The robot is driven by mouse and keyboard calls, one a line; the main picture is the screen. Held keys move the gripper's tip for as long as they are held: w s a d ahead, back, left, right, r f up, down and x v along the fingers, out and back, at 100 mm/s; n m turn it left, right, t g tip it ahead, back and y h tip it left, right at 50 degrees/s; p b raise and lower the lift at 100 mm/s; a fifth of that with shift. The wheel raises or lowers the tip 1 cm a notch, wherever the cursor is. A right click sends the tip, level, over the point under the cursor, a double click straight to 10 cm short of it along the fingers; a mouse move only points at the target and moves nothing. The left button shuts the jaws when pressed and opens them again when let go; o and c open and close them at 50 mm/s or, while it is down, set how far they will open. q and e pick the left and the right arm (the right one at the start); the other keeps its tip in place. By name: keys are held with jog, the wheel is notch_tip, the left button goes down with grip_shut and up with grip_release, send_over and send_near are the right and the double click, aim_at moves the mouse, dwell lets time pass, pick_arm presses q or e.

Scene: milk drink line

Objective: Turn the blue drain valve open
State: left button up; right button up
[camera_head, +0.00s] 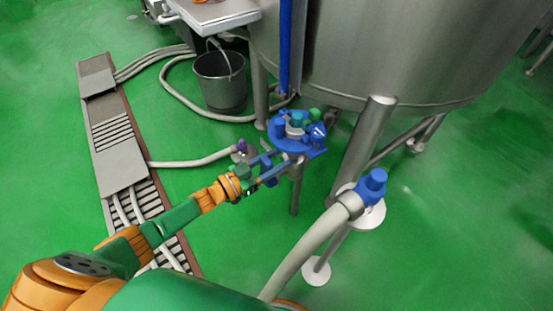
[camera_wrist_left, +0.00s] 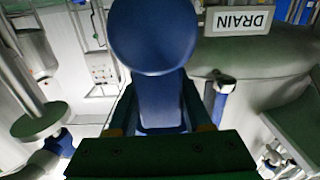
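A blue handle with a rounded end (camera_wrist_left: 152,35) fills the upper middle of the left wrist view. Its shaft (camera_wrist_left: 160,100) lies between the fingers of my left gripper (camera_wrist_left: 163,112). I cannot tell whether both fingers press on it. A white DRAIN sign (camera_wrist_left: 240,20) appears upside down to its right. In the head view, my left gripper (camera_head: 277,170) is at the near lower edge of a blue fitting (camera_head: 313,152) with small blue and green parts, beside the steel tank. The contact there is too small to make out. My right gripper is not in view.
A large steel tank (camera_head: 400,45) stands on legs behind the fitting. A blue-capped hose end (camera_head: 371,185) is to the right. A grey bucket (camera_head: 220,82) and floor hoses (camera_head: 190,161) lie left. The green floor (camera_head: 460,230) is clear at right.

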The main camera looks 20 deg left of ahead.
aim_at(263, 168)
pick_arm(q)
jog(key=o, duration=0.3)
jog(key=shift+o, duration=0.2)
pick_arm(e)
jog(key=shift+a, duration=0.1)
pick_arm(q)
jog(key=shift+s+a, duration=0.15)
jog(key=p+v, duration=0.1)
jog(key=v, duration=0.5)
jog(key=shift+s+a, duration=0.2)
jog(key=shift+s, duration=0.1)
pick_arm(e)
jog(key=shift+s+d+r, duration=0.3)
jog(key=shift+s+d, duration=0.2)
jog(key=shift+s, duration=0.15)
